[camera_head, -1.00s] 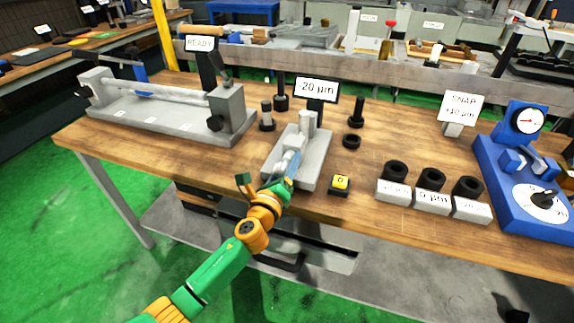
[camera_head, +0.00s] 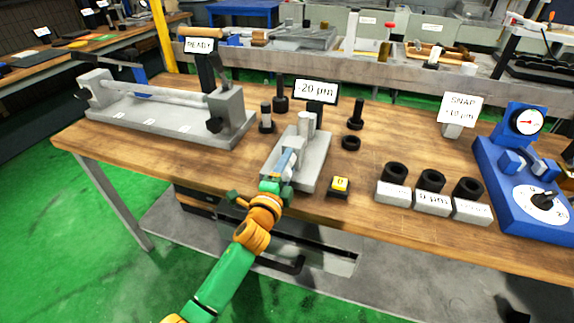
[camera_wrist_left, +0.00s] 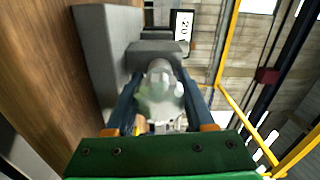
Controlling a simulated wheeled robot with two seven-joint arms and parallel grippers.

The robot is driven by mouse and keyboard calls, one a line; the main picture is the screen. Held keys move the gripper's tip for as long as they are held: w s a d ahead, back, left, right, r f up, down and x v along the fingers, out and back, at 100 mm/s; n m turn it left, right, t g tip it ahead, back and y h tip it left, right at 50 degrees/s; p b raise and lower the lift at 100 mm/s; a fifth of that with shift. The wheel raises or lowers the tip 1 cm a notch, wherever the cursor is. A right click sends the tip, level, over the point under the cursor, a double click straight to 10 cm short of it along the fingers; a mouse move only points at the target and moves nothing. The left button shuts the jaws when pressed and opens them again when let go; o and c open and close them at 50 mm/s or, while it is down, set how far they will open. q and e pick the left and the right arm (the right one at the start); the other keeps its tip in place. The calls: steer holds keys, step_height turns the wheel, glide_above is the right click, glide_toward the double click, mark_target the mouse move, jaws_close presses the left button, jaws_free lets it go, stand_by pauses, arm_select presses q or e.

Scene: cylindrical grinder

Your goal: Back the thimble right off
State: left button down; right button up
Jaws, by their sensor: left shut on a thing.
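The micrometer stand (camera_head: 315,172) is a light grey block near the front middle of the bench, with upright grey posts at its far end. A display (camera_head: 315,90) behind it reads -20 µm. My left gripper (camera_head: 284,165) reaches over the near end of the stand. In the left wrist view the thimble (camera_wrist_left: 160,90) is a pale grey round part, and the two dark fingers of my left gripper (camera_wrist_left: 160,100) are shut on it from both sides. In the head view the gripper mostly hides the thimble. My right gripper is not in view.
A black box with a yellow 0 button (camera_head: 340,184) is right of the stand. Black rings on labelled blocks (camera_head: 431,180) and a blue dial gauge (camera_head: 520,180) stand further right. A grey bench fixture (camera_head: 180,112) is at left. Black pins and a ring stand around the stand.

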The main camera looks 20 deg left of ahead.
arm_select(q)
steer(key=n, duration=0.3)
steer(key=shift+r+n, duration=0.1)
steer(key=shift+n, duration=0.3)
steer(key=n+p, duration=0.1)
steer(key=n, duration=0.2)
steer(key=shift+r+n, duration=0.1)
steer(key=shift+n, duration=0.2)
steer(key=n+p, duration=0.1)
steer(key=n, duration=0.2)
steer(key=shift+n, duration=0.3)
steer(key=shift+a+r+n+p, duration=0.1)
steer(key=shift+n+p, duration=0.35)
steer(key=shift+n, duration=1.45)
steer(key=shift+c, duration=1.3)
jaws_free()
